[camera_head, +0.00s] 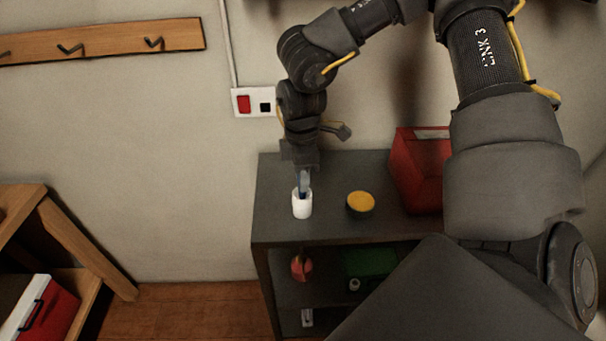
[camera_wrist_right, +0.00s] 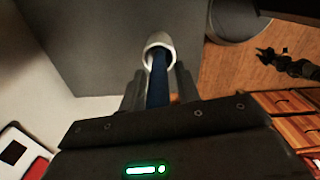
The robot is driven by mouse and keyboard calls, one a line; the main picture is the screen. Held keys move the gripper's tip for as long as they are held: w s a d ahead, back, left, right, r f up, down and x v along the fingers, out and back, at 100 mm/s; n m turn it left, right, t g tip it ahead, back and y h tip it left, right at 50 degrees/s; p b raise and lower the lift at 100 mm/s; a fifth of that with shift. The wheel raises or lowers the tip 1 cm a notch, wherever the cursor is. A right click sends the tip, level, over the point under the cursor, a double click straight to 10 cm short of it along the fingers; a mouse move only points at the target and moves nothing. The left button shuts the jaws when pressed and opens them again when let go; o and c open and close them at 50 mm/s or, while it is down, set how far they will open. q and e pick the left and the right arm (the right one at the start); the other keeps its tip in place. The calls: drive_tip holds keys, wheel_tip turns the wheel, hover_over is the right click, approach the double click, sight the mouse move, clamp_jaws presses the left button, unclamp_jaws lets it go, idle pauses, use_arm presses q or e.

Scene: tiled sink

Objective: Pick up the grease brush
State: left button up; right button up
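The grease brush (camera_wrist_right: 158,80) has a dark blue handle and stands in a small white cup (camera_head: 302,204) on top of a dark shelf unit. The cup's rim also shows in the wrist view (camera_wrist_right: 160,41). The lower end of the brush is hidden inside the cup. My right gripper (camera_head: 304,180) points down just above the cup, with the handle between its two fingers (camera_wrist_right: 159,82). Whether the fingers press on the handle is not clear. My left gripper is not in view.
A yellow-topped round tin (camera_head: 360,203) stands on the shelf unit (camera_head: 330,228) right of the cup. A red box (camera_head: 420,170) stands further right. A wall socket plate (camera_head: 254,102) is behind. A wooden bench (camera_head: 75,240) is at the left.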

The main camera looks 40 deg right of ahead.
clamp_jaws()
drive_tip(key=shift+r, duration=0.15)
